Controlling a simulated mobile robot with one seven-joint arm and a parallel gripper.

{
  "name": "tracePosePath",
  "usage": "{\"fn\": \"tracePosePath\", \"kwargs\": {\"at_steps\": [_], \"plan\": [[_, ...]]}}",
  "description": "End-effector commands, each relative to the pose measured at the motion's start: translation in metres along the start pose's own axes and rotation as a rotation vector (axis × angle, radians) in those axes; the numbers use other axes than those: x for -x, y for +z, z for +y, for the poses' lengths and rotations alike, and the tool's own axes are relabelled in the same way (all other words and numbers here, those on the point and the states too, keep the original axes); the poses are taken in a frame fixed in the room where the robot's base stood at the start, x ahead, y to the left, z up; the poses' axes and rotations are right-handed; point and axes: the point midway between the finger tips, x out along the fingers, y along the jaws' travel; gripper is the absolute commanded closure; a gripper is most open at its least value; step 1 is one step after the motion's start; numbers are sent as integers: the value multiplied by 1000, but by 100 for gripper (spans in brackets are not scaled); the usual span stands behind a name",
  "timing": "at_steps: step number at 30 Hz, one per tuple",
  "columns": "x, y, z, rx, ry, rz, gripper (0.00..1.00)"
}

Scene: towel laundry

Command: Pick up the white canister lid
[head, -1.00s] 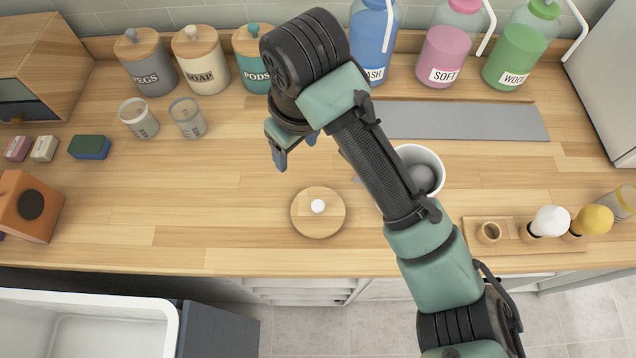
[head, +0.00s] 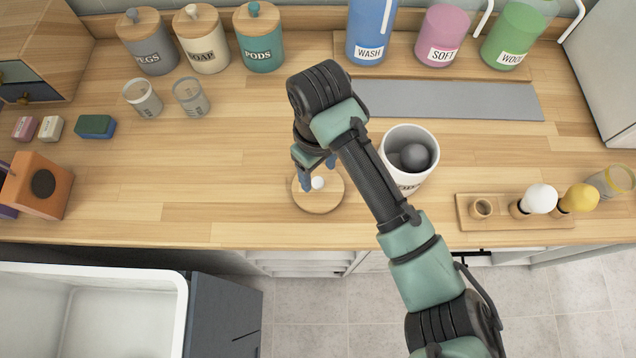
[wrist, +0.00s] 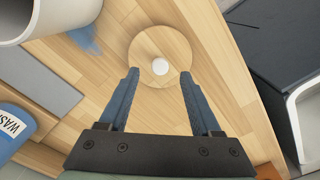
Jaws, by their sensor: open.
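The canister lid (head: 318,198) is a round light-wood disc with a white knob (head: 318,183) on top. It lies flat on the wooden counter, left of the white canister. In the wrist view the lid (wrist: 150,44) is at the top middle, with its white knob (wrist: 160,67) between the lines of the fingers. My gripper (head: 318,180) has blue fingers, open and empty, close to the lid. In the wrist view my gripper (wrist: 158,80) shows its fingertips apart on either side of the knob; the exact height is unclear. The open white canister (head: 400,191) holds a grey ball.
Canisters labelled pegs, soap and pods (head: 260,52) stand at the back, near two glass cups (head: 190,98). Bottles and a grey mat (head: 450,101) are at the back right.

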Motion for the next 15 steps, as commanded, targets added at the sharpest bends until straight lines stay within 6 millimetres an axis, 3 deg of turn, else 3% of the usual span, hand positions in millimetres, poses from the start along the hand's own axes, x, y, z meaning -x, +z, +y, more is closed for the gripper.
{"fn": "tracePosePath", "kwargs": {"at_steps": [6,15], "plan": [[-30,-1,0,-2,-1,-2,35],[-38,-1,0,-1,0,0,35]]}}
